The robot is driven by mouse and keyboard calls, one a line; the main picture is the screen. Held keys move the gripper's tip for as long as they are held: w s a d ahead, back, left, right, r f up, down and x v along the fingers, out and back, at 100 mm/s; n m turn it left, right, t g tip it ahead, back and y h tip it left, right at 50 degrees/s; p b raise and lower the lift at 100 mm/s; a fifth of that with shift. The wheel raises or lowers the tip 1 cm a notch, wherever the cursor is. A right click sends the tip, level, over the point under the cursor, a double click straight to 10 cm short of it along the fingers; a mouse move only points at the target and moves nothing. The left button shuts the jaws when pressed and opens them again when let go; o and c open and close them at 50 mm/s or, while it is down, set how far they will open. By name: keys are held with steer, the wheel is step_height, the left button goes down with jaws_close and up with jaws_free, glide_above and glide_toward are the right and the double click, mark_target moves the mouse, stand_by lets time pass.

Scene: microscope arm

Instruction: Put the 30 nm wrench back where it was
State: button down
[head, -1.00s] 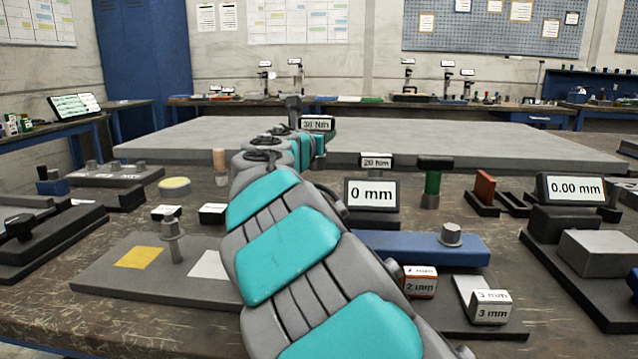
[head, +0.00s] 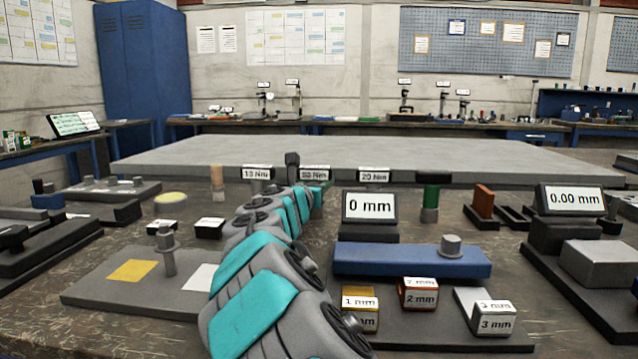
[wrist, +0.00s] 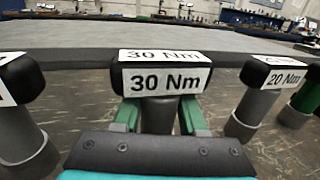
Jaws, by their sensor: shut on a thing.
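The 30 Nm wrench has a dark head with a white label (wrist: 165,80) and a grey shaft. It stands upright in the wrist view, between the green fingers of my gripper (wrist: 160,115), which is shut on its shaft. In the head view its label (head: 314,174) shows just beyond my arm, in line with the neighbouring labels. The 20 Nm wrench (wrist: 258,100) stands to its right, also seen in the head view (head: 375,175). Another wrench (wrist: 24,120) stands to its left; the label there (head: 257,173) seems to read 10 Nm. The held wrench's lower end is hidden.
A green-handled tool (head: 431,200) stands right of the 20 Nm wrench. A 0 mm display (head: 370,207) and a blue bar (head: 410,260) lie nearer, right of my arm. A grey slab (head: 400,153) spans the area behind.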

steer(key=shift+c, duration=2.3)
jaws_free()
steer(key=shift+s+r, duration=0.1)
steer(key=v, duration=1.1)
steer(key=shift+s+a, duration=0.1)
steer(key=shift+s, duration=0.3)
